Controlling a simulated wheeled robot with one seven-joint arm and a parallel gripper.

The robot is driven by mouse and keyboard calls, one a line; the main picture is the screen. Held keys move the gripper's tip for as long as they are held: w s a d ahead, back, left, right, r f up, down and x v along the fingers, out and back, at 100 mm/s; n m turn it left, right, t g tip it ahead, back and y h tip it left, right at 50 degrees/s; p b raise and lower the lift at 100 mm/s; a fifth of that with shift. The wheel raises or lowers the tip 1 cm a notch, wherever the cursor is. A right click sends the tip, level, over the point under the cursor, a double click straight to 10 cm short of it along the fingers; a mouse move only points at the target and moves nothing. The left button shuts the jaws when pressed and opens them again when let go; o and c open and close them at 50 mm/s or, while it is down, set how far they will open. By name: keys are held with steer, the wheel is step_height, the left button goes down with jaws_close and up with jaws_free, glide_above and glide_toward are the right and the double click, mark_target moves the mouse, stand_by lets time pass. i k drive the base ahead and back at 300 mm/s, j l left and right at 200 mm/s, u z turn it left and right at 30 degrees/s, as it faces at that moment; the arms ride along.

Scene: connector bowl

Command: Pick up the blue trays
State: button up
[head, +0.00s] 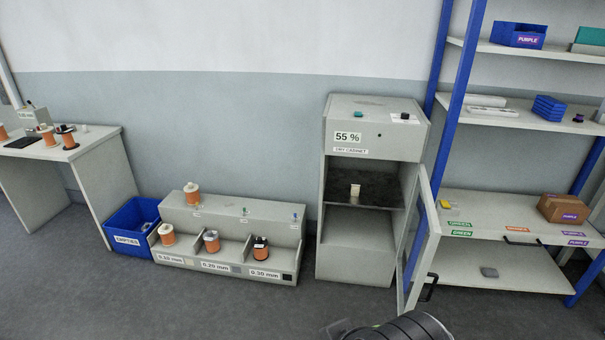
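A small stack of flat blue trays (548,108) sits on the middle shelf of the rack at the right. The trays lie flat on one another, near the shelf's right part. A dark, rounded part of my arm shows at the bottom edge, right of centre, well below and left of the trays. My gripper's fingers do not show.
The blue-post rack (486,190) also holds a blue bin marked PURPLE (518,36) and a cardboard box (564,208). The dry cabinet (350,245) has its glass door (420,240) swung open before the rack. Floor in front is clear.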

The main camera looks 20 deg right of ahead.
mark_target(547, 107)
steer(key=k+l+z, duration=0.1)
steer(key=l, duration=0.25)
steer(key=k+l+z, duration=0.1)
steer(key=k+l, duration=0.15)
steer(key=k+l+z, duration=0.1)
steer(key=l, duration=0.3)
steer(key=k+l+z, duration=0.1)
steer(key=l, duration=0.3)
steer(key=k+l+z, duration=0.1)
steer(key=l, duration=0.25)
steer(key=k+l+z, duration=0.15)
steer(key=l, duration=0.25)
